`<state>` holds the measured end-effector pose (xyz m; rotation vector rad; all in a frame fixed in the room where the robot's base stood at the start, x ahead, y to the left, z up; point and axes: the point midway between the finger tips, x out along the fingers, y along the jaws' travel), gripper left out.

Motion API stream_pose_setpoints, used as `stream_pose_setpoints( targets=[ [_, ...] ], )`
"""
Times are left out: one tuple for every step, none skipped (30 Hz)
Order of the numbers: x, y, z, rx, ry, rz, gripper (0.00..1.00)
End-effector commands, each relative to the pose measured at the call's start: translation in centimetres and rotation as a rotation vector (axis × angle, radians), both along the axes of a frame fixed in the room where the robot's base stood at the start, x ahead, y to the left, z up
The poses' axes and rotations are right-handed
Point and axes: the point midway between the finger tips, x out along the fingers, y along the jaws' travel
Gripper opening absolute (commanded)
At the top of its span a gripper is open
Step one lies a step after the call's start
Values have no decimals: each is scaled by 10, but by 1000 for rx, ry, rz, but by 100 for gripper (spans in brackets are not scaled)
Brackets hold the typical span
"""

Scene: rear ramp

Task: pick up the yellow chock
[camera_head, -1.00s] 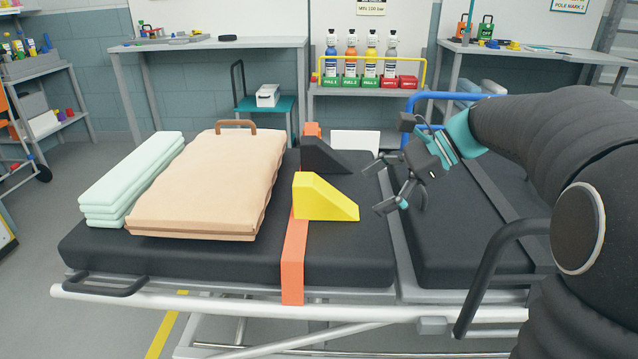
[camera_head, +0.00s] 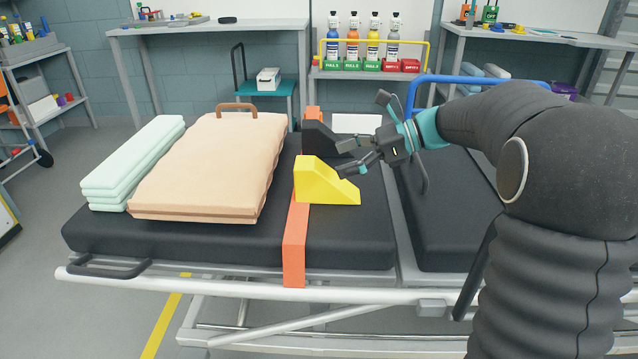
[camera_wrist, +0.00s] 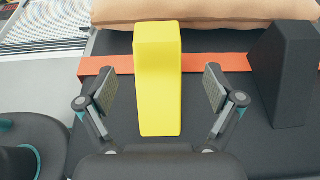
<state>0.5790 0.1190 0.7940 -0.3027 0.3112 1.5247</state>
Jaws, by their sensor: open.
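The yellow chock (camera_head: 322,184) is a wedge on the black stretcher mattress, its tall end by the orange strap and its slope falling to the right. In the wrist view the yellow chock (camera_wrist: 158,80) stands between the two spread fingers, with a gap on each side. My gripper (camera_head: 342,160) is open and empty at the chock's right, low end; it also shows in the wrist view (camera_wrist: 158,92). In the head view its near finger overlaps the slope; I cannot tell whether it touches.
A black chock (camera_head: 320,137) stands just behind the yellow one, and right of it in the wrist view (camera_wrist: 284,75). The orange strap (camera_head: 296,240) crosses the mattress. A beige case (camera_head: 210,165) and pale green pads (camera_head: 135,160) lie to the left. The front mattress is clear.

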Motion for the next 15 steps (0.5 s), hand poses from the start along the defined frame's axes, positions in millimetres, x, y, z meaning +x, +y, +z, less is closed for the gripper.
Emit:
stream_pose_setpoints(
  targets=[
    [0,2,-1,0,0,0,92],
    [0,2,-1,0,0,0,92],
    [0,4,-2,0,0,0,92],
    [0,6,-2,0,0,0,92],
    [-1,8,-3,0,0,1,92],
    [-1,11,-4,0,1,2,92],
    [-2,15,-5,0,1,3,92],
    [-2,18,-7,0,1,3,92],
    [-2,23,-8,0,1,2,92],
    [-3,28,-10,1,0,3,92],
    [-3,32,-11,1,0,3,92],
    [-3,37,-14,0,1,2,92],
    [-3,41,-15,0,1,3,92],
    [-3,44,-17,0,1,3,92],
    [-3,48,-18,0,1,3,92]
  ],
)
